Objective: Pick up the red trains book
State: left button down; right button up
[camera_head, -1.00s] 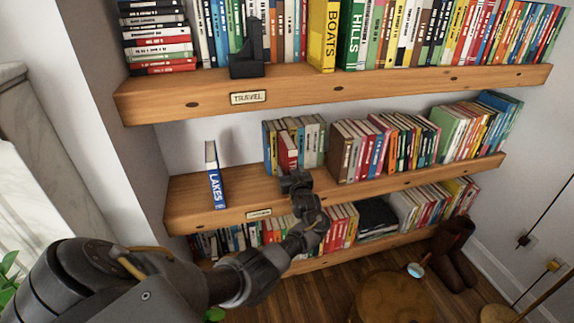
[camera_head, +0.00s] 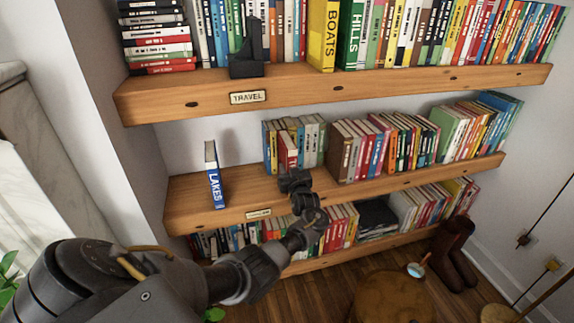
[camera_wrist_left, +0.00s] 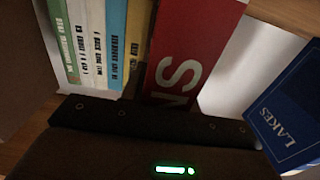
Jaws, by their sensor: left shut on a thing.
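The red trains book (camera_head: 287,150) stands upright on the middle shelf, in front of a row of several books. In the left wrist view the red book (camera_wrist_left: 190,50) rises right at the gripper, with part of its white title showing. My left gripper (camera_head: 293,180) is shut on the lower part of the book. The gripper hides the book's lower end, so I cannot tell whether it still touches the shelf. My right gripper is not in view.
A blue LAKES book (camera_head: 215,178) stands alone to the left on the middle shelf (camera_head: 245,190), with bare wood between. More books (camera_head: 345,150) stand close on the right. The upper shelf (camera_head: 330,85) overhangs, with a black bookend (camera_head: 248,55).

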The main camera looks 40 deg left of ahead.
aim_at(290, 154)
pick_arm(q)
jog(key=shift+r, duration=0.15)
jog(key=s+d+r, duration=0.1)
jog(key=r, duration=0.2)
jog(key=s+d+r+p, duration=0.1)
jog(key=r, duration=0.2)
jog(key=s+d+r+p, duration=0.1)
jog(key=r, duration=0.2)
jog(key=shift+s+d+r, duration=0.15)
jog(key=shift+s+d, duration=0.1)
jog(key=shift+s, duration=0.1)
jog(key=s+d+r+p, duration=0.1)
jog(key=s+d+r, duration=0.2)
jog(key=s+d, duration=0.3)
jog(key=shift+s+r, duration=0.3)
jog(key=shift+s, duration=0.05)
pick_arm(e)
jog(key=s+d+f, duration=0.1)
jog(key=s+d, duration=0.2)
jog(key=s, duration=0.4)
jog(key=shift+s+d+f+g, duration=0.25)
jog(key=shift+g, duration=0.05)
